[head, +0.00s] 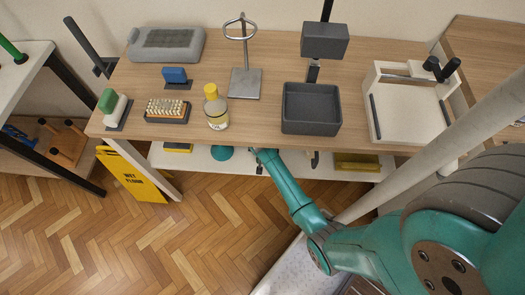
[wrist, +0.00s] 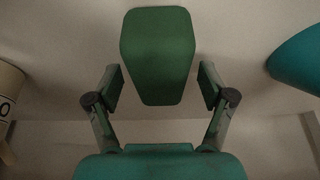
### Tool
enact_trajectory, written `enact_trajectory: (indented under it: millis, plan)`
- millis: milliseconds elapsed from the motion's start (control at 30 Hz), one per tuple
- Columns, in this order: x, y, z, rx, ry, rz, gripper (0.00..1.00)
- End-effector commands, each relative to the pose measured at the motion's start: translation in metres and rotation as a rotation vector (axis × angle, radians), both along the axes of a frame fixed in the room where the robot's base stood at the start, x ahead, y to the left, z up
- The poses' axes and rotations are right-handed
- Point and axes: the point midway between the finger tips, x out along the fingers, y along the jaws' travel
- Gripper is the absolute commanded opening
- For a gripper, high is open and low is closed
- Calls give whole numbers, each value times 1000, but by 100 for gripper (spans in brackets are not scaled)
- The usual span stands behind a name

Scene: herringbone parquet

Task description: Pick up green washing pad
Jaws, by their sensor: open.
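A dark green washing pad (wrist: 158,50) lies or stands on a pale surface straight ahead in the wrist view. It is wide at the top and narrows toward me. My gripper (wrist: 160,88) is open, with one finger on each side of the pad's nearer part. Narrow gaps show between the pad and the fingers, and I see no grip on it. In the head view my gripper (head: 260,160) reaches in at the white lower shelf under the table's front edge. The pad cannot be made out there, hidden by the tabletop or arm.
A teal rounded object (wrist: 298,58) is at the right in the wrist view, and a cream one (wrist: 8,95) at the left. The wooden tabletop (head: 270,75) overhangs the lower shelf (head: 200,160). A yellow wet-floor sign (head: 133,174) stands left of the shelf.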

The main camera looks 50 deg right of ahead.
Motion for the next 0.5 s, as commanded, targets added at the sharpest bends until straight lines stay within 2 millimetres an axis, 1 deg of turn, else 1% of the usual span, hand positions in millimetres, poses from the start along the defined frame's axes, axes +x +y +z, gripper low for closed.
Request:
enact_trajectory:
  millis: [467, 500]
  plan:
    - [0, 0, -3, 0, 0, 0, 81]
    - [0, 0, -3, 0, 0, 0, 74]
